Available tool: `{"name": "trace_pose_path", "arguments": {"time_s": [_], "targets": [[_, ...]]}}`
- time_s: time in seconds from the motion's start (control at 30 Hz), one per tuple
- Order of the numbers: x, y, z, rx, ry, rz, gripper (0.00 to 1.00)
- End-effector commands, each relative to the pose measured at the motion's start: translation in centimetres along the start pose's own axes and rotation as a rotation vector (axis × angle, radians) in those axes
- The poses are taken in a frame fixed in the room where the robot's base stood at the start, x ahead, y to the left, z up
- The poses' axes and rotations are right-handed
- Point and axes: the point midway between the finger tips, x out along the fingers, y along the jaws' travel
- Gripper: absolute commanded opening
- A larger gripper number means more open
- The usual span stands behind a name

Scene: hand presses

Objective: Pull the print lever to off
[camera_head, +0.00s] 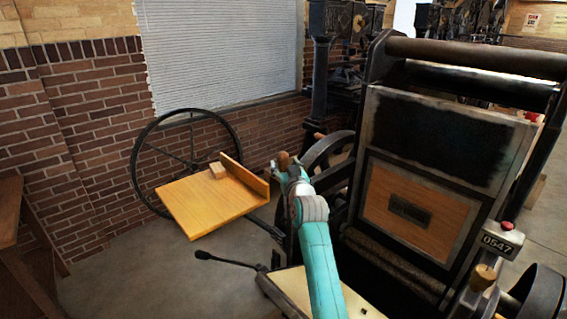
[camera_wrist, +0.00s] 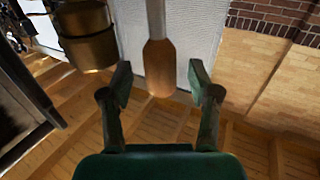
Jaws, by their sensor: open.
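My open gripper (camera_wrist: 160,84) has a wooden lever handle (camera_wrist: 160,62) on a grey metal rod between its two fingers in the wrist view. Gaps show on both sides of the handle, so the fingers do not appear to touch it. In the head view my gripper (camera_head: 291,172) is at the left side of the press (camera_head: 440,160), and a brown wooden knob-like end (camera_head: 284,159) shows at its tip. A black lever with a dark knob (camera_head: 203,255) sticks out low to the left of the press. No label marks which is the print lever.
A wooden feed board (camera_head: 205,205) with a small block (camera_head: 217,170) lies left of my arm, before a large spoked wheel (camera_head: 150,155). A red button (camera_head: 507,225) sits on the press's right side. A brass cylinder (camera_wrist: 90,50) is left of the handle in the wrist view.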

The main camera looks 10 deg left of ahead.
Motion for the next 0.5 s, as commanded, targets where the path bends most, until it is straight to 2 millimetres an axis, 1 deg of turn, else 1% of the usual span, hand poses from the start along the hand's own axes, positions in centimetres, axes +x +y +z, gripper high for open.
{"name": "trace_pose_path", "arguments": {"time_s": [0.03, 0.2, 0.33, 0.5], "targets": [[0.6, 0.0, -0.1, 0.000, 0.000, 0.000, 0.61], [2.0, 0.0, 0.0, -0.001, 0.000, 0.000, 0.61], [2.4, 0.0, 0.0, 0.000, 0.001, 0.000, 0.61], [2.5, 0.0, 0.0, 0.000, 0.000, 0.000, 0.61]]}}
